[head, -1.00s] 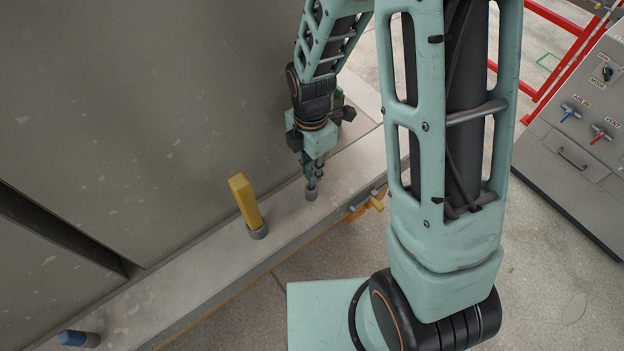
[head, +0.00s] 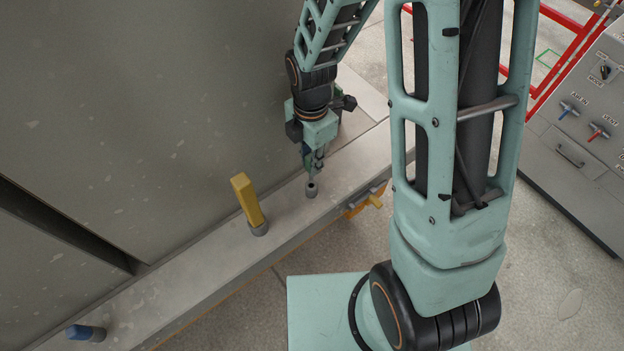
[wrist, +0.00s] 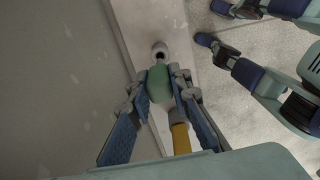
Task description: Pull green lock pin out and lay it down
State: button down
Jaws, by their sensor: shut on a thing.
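My gripper (wrist: 160,88) is shut on the green lock pin (wrist: 158,84), with one blue-padded finger on each side of it. In the head view my gripper (head: 314,160) is just above a small grey socket (head: 312,192) on the pale ledge. A thin grey shaft reaches down from the gripper to near the socket's mouth. The wrist view shows the socket (wrist: 160,50) with a dark open hole, so the pin appears clear of it or nearly so. The fingers hide most of the pin in the head view.
A yellow pin (head: 246,200) stands tilted in its own socket on the ledge (head: 190,268), left of my gripper. A blue pin (head: 80,332) is at the lower left. A large grey panel (head: 130,110) rises behind. Bare ledge lies between the pins.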

jog(key=shift+r, duration=0.15)
jog(key=shift+r, duration=1.9)
jog(key=w+d+r+m, duration=0.1)
jog(key=w+d+m, duration=0.2)
jog(key=m, duration=0.9)
jog(key=w+d+r+m, duration=0.1)
jog(key=w+d+m, duration=0.3)
jog(key=d+m, duration=0.4)
jog(key=m, duration=0.4)
jog(key=shift+w+m, duration=0.15)
jog(key=shift+m, duration=0.15)
